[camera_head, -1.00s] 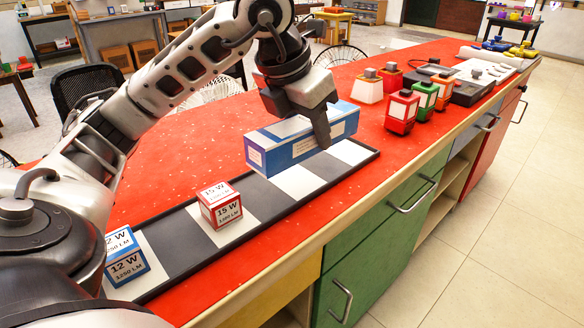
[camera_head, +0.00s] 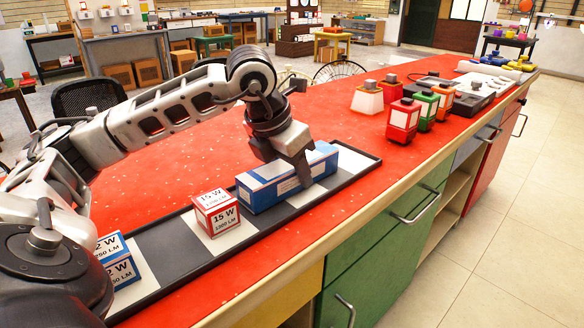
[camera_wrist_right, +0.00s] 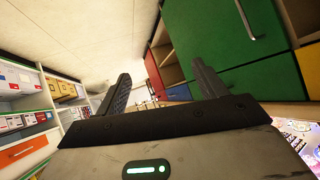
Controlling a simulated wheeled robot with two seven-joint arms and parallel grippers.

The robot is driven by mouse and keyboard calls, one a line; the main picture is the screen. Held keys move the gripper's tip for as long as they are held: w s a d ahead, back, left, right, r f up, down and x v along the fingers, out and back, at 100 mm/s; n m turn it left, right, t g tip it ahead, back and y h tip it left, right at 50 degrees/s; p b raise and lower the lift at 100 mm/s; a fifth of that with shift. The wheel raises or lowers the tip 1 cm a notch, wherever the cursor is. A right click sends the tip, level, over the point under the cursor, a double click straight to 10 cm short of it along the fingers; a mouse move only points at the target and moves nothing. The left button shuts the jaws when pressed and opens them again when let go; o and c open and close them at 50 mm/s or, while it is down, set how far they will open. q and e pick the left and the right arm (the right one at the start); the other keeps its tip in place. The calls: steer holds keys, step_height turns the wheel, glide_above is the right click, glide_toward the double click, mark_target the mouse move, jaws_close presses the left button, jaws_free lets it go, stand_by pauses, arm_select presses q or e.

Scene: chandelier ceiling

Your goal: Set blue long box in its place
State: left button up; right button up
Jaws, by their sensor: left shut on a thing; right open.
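The blue long box (camera_head: 262,191), blue with white panels, lies lengthwise along the striped grey-and-white tray (camera_head: 190,255), right beside the red-and-white 15 W box (camera_head: 216,214). It looks to be at the tray surface; I cannot tell whether it fully rests there. My left gripper (camera_head: 301,176) reaches down over the box's right half and is shut on it, hiding part of its side. A blue-and-white 12 W box (camera_head: 117,262) stands at the tray's left end, partly hidden by my arm. My right gripper (camera_wrist_right: 161,72) is open and empty in the right wrist view.
The tray's right end is bare. Several lamp-like blocks, including a red one (camera_head: 403,121), stand farther back on the red counter (camera_head: 345,105). The counter's front edge drops to green drawers (camera_head: 375,255). The right wrist view shows shelves with boxes (camera_wrist_right: 25,110) and drawers.

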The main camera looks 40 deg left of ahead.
arm_select(q)
steer(key=shift+f, duration=0.15)
steer(key=o, duration=1.1)
steer(key=shift+c, duration=0.2)
arm_select(e)
steer(key=shift+a, duration=0.1)
arm_select(q)
steer(key=shift+r, duration=0.25)
steer(key=p+v, duration=0.2)
steer(key=v, duration=0.8)
steer(key=shift+s+r+p, duration=0.1)
steer(key=shift+r+p, duration=0.25)
steer(key=shift+s+r, duration=0.3)
steer(key=shift+r, duration=0.2)
arm_select(e)
steer(key=shift+t, duration=0.5)
steer(key=shift+s+d+r, duration=0.1)
steer(key=shift+d+r, duration=0.15)
steer(key=shift+r, duration=0.65)
steer(key=shift+s+d+r, duration=0.1)
steer(key=shift+d+r, duration=0.1)
steer(key=shift+r, duration=0.7)
steer(key=shift+s+d+r, duration=0.1)
steer(key=shift+d+r, duration=0.15)
steer(key=shift+r, duration=0.65)
